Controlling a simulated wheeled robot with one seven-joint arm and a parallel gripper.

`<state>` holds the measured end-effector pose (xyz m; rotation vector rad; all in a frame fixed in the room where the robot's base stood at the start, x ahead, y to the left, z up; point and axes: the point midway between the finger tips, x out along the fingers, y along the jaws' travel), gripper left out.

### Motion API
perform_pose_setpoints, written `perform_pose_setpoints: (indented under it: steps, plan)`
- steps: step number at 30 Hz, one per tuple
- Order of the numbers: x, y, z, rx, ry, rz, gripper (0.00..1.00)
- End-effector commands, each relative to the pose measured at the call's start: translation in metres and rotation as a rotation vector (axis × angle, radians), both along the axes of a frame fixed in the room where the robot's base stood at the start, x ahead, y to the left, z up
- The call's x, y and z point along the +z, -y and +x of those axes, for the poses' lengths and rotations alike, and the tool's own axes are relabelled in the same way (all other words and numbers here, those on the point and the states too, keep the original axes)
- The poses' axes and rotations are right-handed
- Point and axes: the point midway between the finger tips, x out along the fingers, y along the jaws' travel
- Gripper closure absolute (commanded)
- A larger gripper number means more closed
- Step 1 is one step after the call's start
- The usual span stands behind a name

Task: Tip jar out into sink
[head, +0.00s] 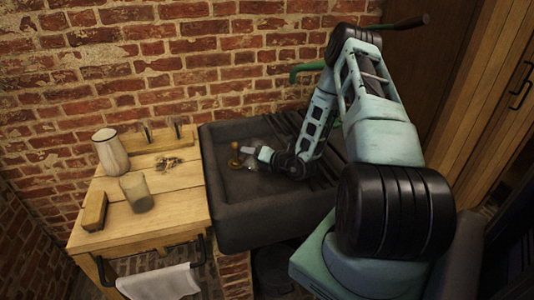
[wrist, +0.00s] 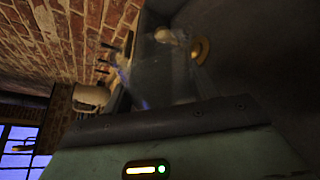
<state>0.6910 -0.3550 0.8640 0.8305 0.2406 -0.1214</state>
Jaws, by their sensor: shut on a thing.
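The dark stone sink (head: 245,213) stands right of the wooden counter. My gripper (head: 257,155) is low inside the sink, beside a brass fitting (head: 235,157). In the wrist view my gripper is shut on a see-through glass jar (wrist: 155,82), which appears tilted over. A pale lump (wrist: 165,36) shows near the jar's far end; I cannot tell whether it is inside or beyond. The brass fitting also shows in the wrist view (wrist: 200,50), close to that end. In the head view the held jar is mostly lost behind the gripper.
The counter (head: 180,215) holds a cream jug (head: 113,153), a cloudy glass jar (head: 137,192), a wooden block (head: 95,211) and small metal bits (head: 168,162). A green pipe (head: 305,69) runs above the sink. A cloth (head: 160,283) hangs at the counter's front.

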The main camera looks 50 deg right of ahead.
Motion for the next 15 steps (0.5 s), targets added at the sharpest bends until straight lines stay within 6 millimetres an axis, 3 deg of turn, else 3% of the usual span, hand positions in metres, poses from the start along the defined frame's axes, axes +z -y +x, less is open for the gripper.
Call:
perform_pose_setpoints:
  steps: [2,15]
  plan:
    - [-0.009,-0.001,0.0,0.001,0.017,-0.072,0.74]
    - [0.016,-0.025,-0.005,0.002,0.11,-0.487,0.74]
